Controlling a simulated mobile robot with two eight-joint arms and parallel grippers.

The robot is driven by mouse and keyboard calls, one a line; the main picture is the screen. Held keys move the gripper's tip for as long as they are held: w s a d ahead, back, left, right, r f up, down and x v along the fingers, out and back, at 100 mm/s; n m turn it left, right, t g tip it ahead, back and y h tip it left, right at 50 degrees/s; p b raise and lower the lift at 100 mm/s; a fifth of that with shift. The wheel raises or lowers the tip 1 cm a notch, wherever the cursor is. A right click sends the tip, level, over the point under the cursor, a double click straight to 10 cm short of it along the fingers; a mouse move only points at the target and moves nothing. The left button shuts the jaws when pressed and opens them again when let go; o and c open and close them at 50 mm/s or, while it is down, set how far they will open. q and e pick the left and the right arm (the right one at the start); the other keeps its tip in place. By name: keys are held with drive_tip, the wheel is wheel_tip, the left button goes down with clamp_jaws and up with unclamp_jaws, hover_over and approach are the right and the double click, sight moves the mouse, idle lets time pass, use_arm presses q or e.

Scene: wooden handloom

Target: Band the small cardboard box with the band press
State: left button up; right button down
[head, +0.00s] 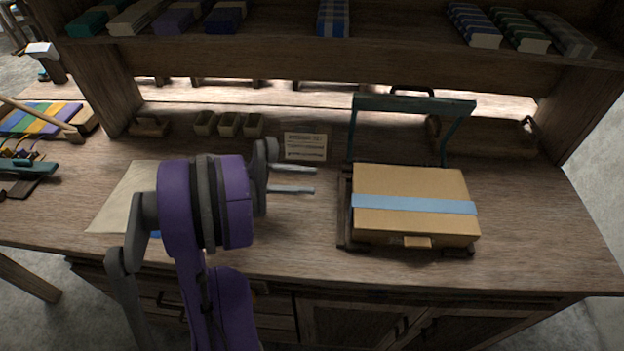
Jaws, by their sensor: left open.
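The small cardboard box (411,183) lies on the band press at the right of the bench. A light blue band (414,205) lies across the box's top from side to side. The green press frame (414,103) with its dark handle stands raised behind the box. The dark press base (345,228) shows at the box's left side. My left gripper (314,181) is open, its two grey fingers pointing right, empty and apart from the box, to its left. My right gripper is not in view.
A small card (305,143) stands at the back of the bench (300,235). Several small bins (228,124) stand left of it. A pale sheet (117,203) lies left, partly hidden by my arm. A shelf (290,52) with folded cloths hangs over the back. The bench front is clear.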

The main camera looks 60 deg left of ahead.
use_arm(q)
drive_tip(key=shift+v, duration=0.8)
idle(0.4)
